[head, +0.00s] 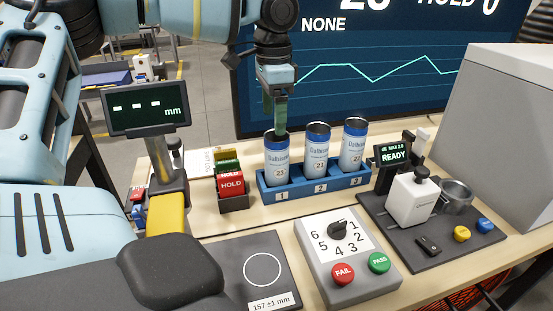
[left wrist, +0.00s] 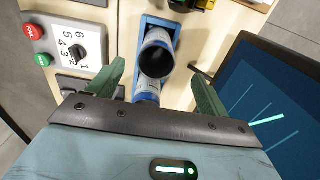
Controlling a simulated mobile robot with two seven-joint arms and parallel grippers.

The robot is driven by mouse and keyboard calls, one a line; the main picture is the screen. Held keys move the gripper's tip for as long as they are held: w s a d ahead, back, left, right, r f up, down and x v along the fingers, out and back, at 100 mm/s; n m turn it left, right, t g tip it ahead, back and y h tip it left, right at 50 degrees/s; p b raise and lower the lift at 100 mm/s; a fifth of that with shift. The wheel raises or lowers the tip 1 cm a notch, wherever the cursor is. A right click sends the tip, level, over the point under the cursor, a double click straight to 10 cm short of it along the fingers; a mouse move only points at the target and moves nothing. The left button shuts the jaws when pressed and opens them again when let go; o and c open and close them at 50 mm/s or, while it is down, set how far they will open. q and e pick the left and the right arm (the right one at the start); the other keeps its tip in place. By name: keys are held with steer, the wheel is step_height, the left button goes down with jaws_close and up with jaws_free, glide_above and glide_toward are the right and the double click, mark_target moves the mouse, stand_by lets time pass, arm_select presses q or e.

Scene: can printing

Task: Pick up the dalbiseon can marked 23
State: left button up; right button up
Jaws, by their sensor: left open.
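Three white-and-blue Dalbiseon cans with dark tops stand upright in a blue rack (head: 325,188) with slots numbered 1, 2 and 3. The can in slot 1 (head: 277,160) is marked 23. My left gripper (head: 276,131) points down at the top of the slot 1 can. In the left wrist view, its green fingers (left wrist: 158,72) are spread apart on either side of a can (left wrist: 157,55), with no visible grip. My right gripper is not in view.
In front are a dial box (head: 345,262) with FAIL and PASS buttons and a grey gauge pad (head: 235,262). A printer station (head: 410,200) showing READY is at the right. A large monitor (head: 400,95) rises behind.

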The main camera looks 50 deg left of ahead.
mark_target(277, 143)
arm_select(q)
steer(key=shift+w+d+f, duration=0.1)
steer(key=shift+d+f, duration=0.05)
steer(key=shift+f, duration=1.8)
steer(key=shift+w+d+f, duration=0.1)
steer(key=shift+d+f, duration=0.05)
steer(key=shift+f, duration=1.8)
steer(key=shift+c, duration=0.5)
steer(key=c, duration=1.2)
steer(key=shift+o, duration=0.2)
